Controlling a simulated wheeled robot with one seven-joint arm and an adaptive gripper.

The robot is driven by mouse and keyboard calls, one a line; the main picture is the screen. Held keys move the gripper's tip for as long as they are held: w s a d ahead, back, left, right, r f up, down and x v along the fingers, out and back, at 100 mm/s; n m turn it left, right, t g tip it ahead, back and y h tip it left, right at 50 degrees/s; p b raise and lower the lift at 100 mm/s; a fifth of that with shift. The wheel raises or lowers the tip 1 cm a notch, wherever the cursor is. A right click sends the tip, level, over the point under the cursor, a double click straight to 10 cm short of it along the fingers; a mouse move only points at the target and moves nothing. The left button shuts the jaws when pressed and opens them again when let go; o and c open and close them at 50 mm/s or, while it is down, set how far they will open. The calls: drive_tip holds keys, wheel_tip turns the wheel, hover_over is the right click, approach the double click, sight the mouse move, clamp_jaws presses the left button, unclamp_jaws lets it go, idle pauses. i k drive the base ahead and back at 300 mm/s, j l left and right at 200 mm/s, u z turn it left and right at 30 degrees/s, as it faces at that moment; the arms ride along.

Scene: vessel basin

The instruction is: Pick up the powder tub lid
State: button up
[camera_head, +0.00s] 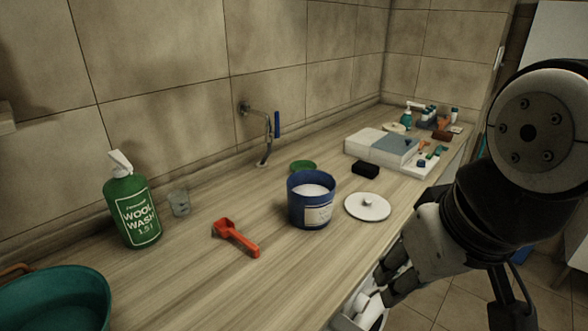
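A round white lid (367,206) with a small knob lies flat on the wooden counter, just right of the powder tub. The blue tub (309,207) stands upright and open, with white powder visible inside and a pale label on its front. My gripper (375,290) is low at the counter's front edge, below and apart from the white lid. Its fingertips are dark and partly lost against the pale shapes under the counter, so I cannot tell whether it is open or shut.
A red scoop (236,238) lies left of the tub, and a green disc (303,167) behind it. A black block (366,171) and a pale box (366,143) lie beyond the lid. A green bottle (133,211), glass (179,203) and teal basin (55,300) are left.

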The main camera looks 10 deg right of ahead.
sight(366, 207)
drive_tip(key=k+u, duration=0.15)
drive_tip(key=k, duration=0.35)
drive_tip(key=i+l+u, duration=0.1)
drive_tip(key=u, duration=0.2)
drive_tip(key=l+u, duration=0.35)
drive_tip(key=i+l+u, duration=0.15)
drive_tip(key=l, duration=0.45)
drive_tip(key=i+l+u, duration=0.15)
drive_tip(key=l, duration=0.45)
drive_tip(key=l+u, duration=0.15)
drive_tip(key=l, duration=1.8)
drive_tip(key=i, duration=0.05)
